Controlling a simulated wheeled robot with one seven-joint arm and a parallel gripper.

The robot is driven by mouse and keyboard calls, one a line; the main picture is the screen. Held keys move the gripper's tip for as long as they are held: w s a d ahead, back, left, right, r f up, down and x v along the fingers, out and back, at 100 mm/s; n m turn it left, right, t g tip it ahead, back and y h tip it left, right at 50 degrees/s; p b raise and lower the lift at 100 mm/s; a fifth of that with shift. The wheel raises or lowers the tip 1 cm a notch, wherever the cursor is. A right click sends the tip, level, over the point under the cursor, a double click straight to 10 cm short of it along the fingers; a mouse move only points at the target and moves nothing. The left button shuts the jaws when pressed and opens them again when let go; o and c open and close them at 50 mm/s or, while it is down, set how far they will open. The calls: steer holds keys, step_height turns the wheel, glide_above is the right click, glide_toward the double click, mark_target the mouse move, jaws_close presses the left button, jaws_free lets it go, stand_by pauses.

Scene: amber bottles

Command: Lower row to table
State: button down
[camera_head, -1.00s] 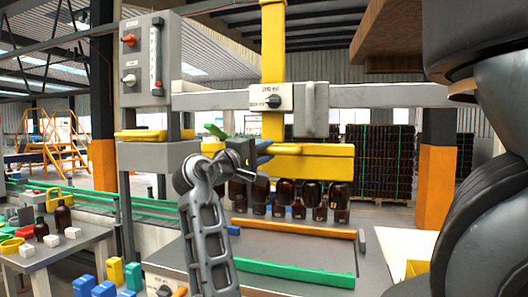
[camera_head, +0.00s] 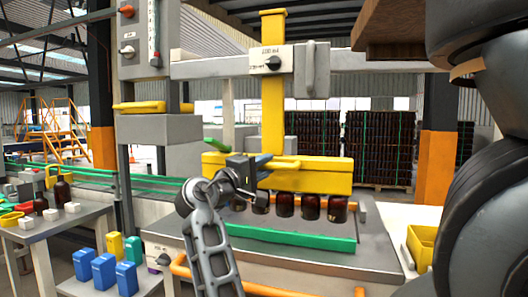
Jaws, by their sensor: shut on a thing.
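A yellow crossbeam (camera_head: 310,180) hangs from a yellow upright post (camera_head: 273,90). A row of several dark amber bottles (camera_head: 285,205) shows below the beam, their tops hidden by it. The bottles stand upright just above or on the grey table (camera_head: 355,250), behind a green bar (camera_head: 285,240); I cannot tell if their bases touch it. My gripper (camera_head: 255,165) is at the front left of the beam, shut around a handle (camera_head: 285,163) that is largely hidden by the fingers.
A grey control column with knobs (camera_head: 128,32) stands at the left. A side table (camera_head: 45,240) holds two loose amber bottles and white blocks. Blue bottles (camera_head: 103,270) stand at front left, a yellow bin (camera_head: 421,246) at right. Crates (camera_head: 380,145) are stacked behind.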

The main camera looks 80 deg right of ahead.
step_height(320, 180, down, 8)
steer(key=b, duration=0.2)
steer(key=shift+b, duration=0.4)
steer(key=c, duration=1)
jaws_free()
steer(key=shift+r, duration=0.1)
steer(key=b+v, duration=0.1)
steer(key=v, duration=0.7)
